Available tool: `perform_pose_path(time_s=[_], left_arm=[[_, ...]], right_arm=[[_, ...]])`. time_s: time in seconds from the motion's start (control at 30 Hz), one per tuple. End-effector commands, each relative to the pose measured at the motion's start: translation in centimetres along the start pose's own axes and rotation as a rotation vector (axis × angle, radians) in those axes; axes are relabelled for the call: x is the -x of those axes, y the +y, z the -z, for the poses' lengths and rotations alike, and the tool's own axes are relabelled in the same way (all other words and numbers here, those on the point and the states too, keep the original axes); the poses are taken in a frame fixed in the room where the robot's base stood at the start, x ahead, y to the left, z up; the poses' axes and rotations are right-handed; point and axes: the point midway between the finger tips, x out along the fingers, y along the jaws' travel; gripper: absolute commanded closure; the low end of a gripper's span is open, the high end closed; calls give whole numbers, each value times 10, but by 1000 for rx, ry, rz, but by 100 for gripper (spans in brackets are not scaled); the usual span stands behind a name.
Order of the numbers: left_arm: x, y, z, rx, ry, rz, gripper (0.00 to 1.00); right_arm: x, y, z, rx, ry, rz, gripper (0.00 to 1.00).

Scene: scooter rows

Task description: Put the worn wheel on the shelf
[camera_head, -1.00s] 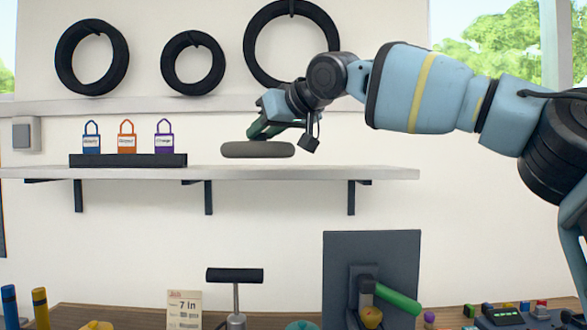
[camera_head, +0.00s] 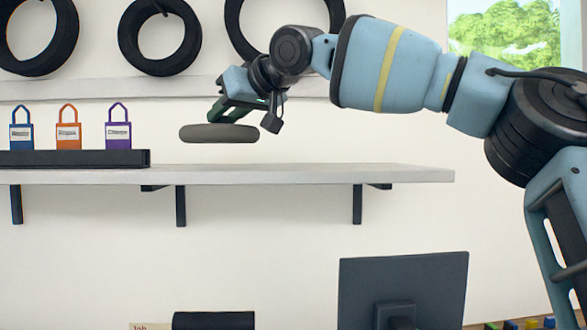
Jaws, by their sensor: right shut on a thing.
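The worn wheel (camera_head: 218,133) is a flat, dark grey disc seen edge-on, held level in the air. My right gripper (camera_head: 226,114) is shut on it from above, its green fingers at the top of the wheel. The light grey shelf (camera_head: 300,174) runs below on black brackets. The wheel hangs over the shelf, and a strip of wall shows between the wheel and the shelf top. My left gripper is not in view.
Several black tyres (camera_head: 160,38) hang on the wall above. A dark panel (camera_head: 403,290) stands below.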

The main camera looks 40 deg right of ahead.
Motion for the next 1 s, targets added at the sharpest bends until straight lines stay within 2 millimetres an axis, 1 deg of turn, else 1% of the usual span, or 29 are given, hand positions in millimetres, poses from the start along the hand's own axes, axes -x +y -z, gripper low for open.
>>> perform_pose_path(time_s=[0.07, 0.17, 0.3, 0.47, 0.7, 0.83, 1.0], left_arm=[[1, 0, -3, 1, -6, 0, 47], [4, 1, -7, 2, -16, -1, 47], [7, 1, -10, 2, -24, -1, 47], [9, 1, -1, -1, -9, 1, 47], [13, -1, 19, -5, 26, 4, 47], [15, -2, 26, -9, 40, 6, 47], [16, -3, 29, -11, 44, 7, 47]], right_arm=[[2, 0, 2, 0, 6, 1, 100], [4, 5, 2, -1, 7, 0, 100], [14, 27, -3, -3, 9, 0, 100], [28, 60, -11, -5, 11, 0, 100], [46, 107, -23, -4, 12, 0, 100], [52, 125, -29, -1, 11, 0, 100], [52, 134, -33, 0, 7, 0, 100]])
